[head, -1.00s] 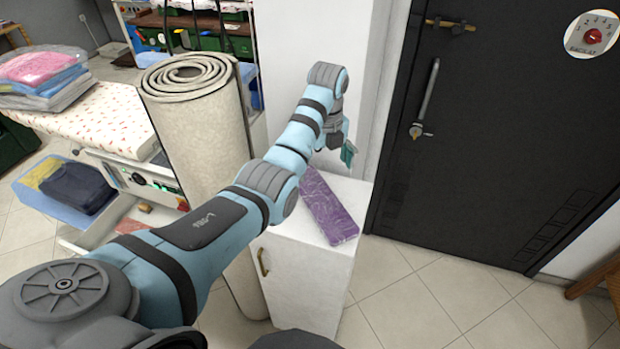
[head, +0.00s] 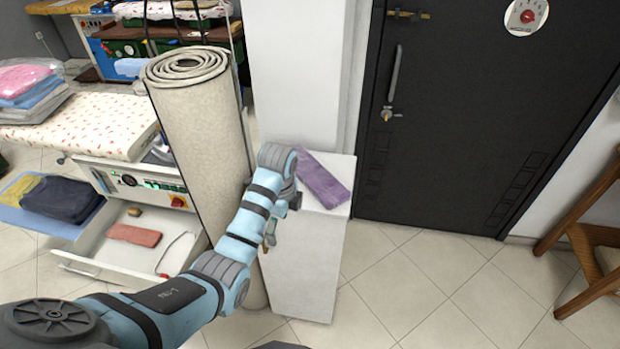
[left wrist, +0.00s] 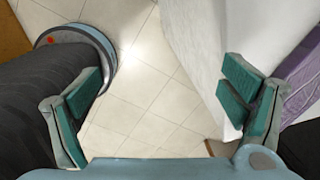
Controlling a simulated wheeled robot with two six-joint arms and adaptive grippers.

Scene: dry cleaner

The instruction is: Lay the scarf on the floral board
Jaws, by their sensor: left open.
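The purple folded scarf (head: 325,180) lies on top of the white cabinet. Part of a purple thing, likely the scarf, shows at the right edge of the left wrist view (left wrist: 300,75). The floral board (head: 90,122), white with small red marks, is at the left, behind the rolled carpet. My left gripper (head: 270,236) points down by the cabinet's left front side, below its top and apart from the scarf. My right gripper is not in view.
A rolled beige carpet (head: 203,140) stands upright between board and cabinet (head: 315,265). An open drawer (head: 90,262) juts out below the board. Wrapped folded clothes (head: 30,92) sit on the board's left end. A wooden chair (head: 590,255) stands at right. The central floor is clear.

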